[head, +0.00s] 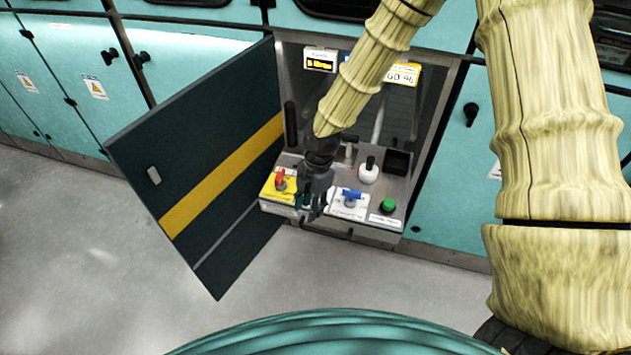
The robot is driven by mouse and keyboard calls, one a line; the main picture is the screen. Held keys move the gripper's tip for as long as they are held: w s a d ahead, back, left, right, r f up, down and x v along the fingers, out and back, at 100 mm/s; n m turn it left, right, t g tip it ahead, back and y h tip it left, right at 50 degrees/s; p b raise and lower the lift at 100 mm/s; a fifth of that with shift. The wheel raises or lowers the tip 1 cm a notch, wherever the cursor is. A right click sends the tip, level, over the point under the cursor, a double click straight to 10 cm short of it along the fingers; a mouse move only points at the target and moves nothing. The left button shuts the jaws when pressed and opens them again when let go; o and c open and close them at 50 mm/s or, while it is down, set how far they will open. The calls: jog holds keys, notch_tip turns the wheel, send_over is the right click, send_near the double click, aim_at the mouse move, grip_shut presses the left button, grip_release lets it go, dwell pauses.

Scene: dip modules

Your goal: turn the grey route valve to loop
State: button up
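My gripper (316,200) is dark and points down over the front of the panel (335,172) inside the open cabinet. It is between a red-handled valve (281,181) on a yellow plate and a blue-handled valve (352,195) on a white plate. Its fingers are small and dark here, so I cannot tell whether they are open or shut or touch anything. A small grey handle (349,146) shows behind the gripper; I cannot tell whether it is the grey route valve. The gripper and arm cover part of the panel, including the middle of the front row.
A green button (388,206) and a white bottle-like part with a black top (368,171) are right of the gripper. A dark box (397,161) is at the panel's back right. The open cabinet door (205,165) stands left. A yellow display (402,75) is above.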

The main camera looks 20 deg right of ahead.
jog(key=w+d+r+n+t+h, duration=0.1)
jog(key=w+d+r+n, duration=0.15)
jog(key=w+r, duration=0.2)
jog(key=w+d+r+n+h, duration=0.1)
jog(key=w+d+r+n, duration=0.1)
jog(key=w+r+n, duration=0.25)
jog(key=shift+m, duration=0.4)
jog(key=shift+s+a+f+p, duration=0.15)
jog(key=shift+f+p, duration=0.1)
jog(key=shift+f, duration=2.3)
jog(key=shift+s+a+f+p, duration=0.15)
jog(key=shift+f+p, duration=0.1)
jog(key=shift+f, duration=2.3)
jog(key=shift+d, duration=0.1)
grip_shut()
